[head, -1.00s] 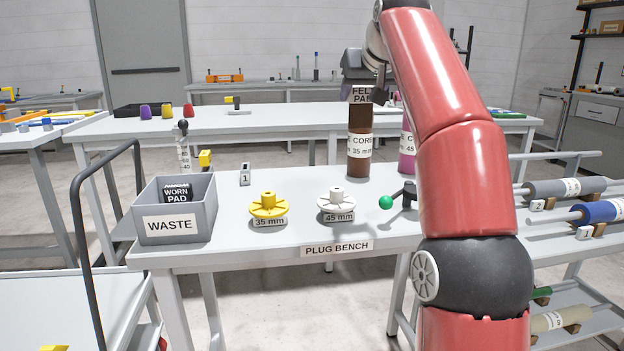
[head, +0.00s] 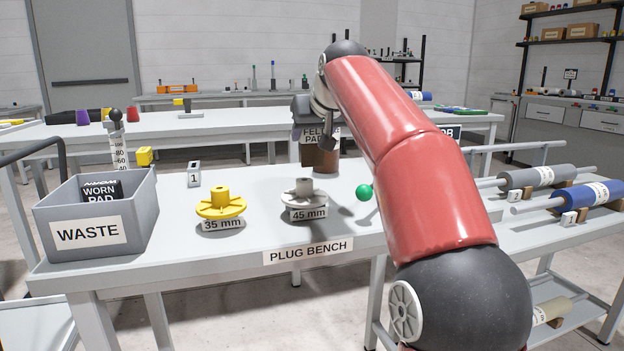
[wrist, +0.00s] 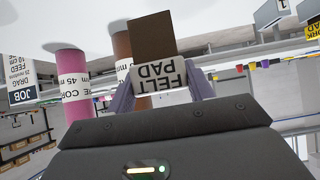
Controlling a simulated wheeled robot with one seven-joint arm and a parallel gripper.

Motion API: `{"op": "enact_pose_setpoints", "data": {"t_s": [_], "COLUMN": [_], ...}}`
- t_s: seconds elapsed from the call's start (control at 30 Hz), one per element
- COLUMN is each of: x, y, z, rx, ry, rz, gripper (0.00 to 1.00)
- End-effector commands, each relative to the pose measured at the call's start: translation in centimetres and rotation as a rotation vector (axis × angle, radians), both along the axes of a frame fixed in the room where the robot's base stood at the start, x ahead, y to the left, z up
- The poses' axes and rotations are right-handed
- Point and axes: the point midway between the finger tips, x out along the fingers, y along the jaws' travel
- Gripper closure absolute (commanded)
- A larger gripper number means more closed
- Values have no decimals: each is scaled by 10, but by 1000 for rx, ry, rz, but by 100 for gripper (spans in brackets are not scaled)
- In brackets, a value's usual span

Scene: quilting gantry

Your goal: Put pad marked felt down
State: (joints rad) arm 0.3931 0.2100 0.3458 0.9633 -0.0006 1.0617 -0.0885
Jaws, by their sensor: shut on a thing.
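My gripper (wrist: 158,98) is shut on the felt pad, a brown block whose white "FELT PAD" label (wrist: 160,75) reads upside down in the wrist view. In the head view the pad (head: 318,137) hangs near the back of the plug bench (head: 240,258), partly behind my arm. It overlaps the brown 35 mm core (head: 326,160); I cannot tell if they touch. In the wrist view that brown core (wrist: 122,46) and a pink 45 mm core (wrist: 72,75) stand just beyond the pad.
A grey waste bin (head: 136,225) holding a worn pad (head: 101,192) stands at the bench's left. A yellow 35 mm plug (head: 221,207), a grey 45 mm plug (head: 304,196) and a green knob (head: 364,192) stand on the bench. Rollers (head: 595,195) lie at right.

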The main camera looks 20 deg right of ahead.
Motion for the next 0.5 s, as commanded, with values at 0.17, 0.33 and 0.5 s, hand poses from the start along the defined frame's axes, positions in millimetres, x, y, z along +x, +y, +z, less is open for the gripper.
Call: {"op": "enact_pose_setpoints", "data": {"t_s": [0.17,0.33,0.5], "x": [0,-1,0], "y": [0,0,0], "z": [-22,-42,-60], "rx": [0,-1,-1], "ry": [-1,1,-1], "rz": [0,1,1], "gripper": [74,74,74]}}
